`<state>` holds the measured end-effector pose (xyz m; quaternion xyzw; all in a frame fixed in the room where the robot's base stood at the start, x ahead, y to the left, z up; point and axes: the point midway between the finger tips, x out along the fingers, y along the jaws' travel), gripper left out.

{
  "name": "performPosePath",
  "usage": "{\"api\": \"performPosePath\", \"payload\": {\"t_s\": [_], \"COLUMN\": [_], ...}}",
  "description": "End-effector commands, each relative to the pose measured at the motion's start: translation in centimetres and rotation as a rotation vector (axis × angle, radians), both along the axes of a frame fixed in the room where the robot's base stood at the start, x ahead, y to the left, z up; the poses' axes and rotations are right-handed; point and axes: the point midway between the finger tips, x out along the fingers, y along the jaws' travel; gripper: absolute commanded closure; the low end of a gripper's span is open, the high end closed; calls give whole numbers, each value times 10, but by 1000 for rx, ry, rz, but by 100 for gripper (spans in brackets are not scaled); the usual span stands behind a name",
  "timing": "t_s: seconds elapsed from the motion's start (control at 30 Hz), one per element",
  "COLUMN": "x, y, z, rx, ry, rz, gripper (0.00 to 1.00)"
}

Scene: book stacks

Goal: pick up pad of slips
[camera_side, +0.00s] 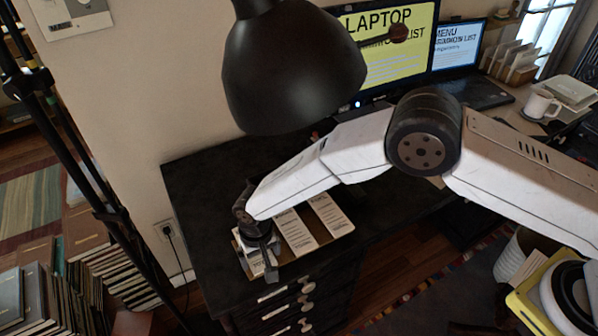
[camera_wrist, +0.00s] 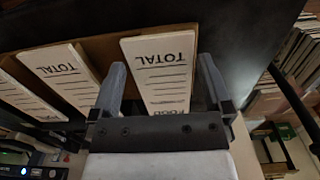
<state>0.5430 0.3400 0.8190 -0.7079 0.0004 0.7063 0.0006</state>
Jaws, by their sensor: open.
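Several white pads of slips printed TOTAL lie side by side on a brown tray (camera_wrist: 105,47) on the dark desk. In the wrist view, my gripper (camera_wrist: 162,65) is open, with one finger on each side of the nearest pad (camera_wrist: 160,72). I cannot tell whether the fingers touch it. The middle pad (camera_wrist: 65,75) lies to the left, and another pad (camera_wrist: 22,98) is further left. In the side view, my gripper (camera_side: 258,266) is low over the leftmost pad (camera_side: 246,256) and hides part of it. Two pads (camera_side: 296,232) (camera_side: 329,214) lie to its right.
A black lamp shade (camera_side: 290,70) hangs above the desk (camera_side: 205,190). Drawers with knobs (camera_side: 305,305) are in the desk's front. A laptop (camera_side: 470,90), a monitor (camera_side: 390,50) and a white mug (camera_side: 540,103) stand behind. Books (camera_side: 40,300) stack on the floor at left.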

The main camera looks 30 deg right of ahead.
Motion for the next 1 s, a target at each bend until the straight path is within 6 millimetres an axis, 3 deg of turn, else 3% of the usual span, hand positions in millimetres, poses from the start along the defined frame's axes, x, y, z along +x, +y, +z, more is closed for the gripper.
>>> {"api": "performPosePath", "payload": {"t_s": [1.0], "x": [0], "y": [0], "z": [-5], "rx": [0], "ry": [0], "rz": [0], "gripper": [0]}}
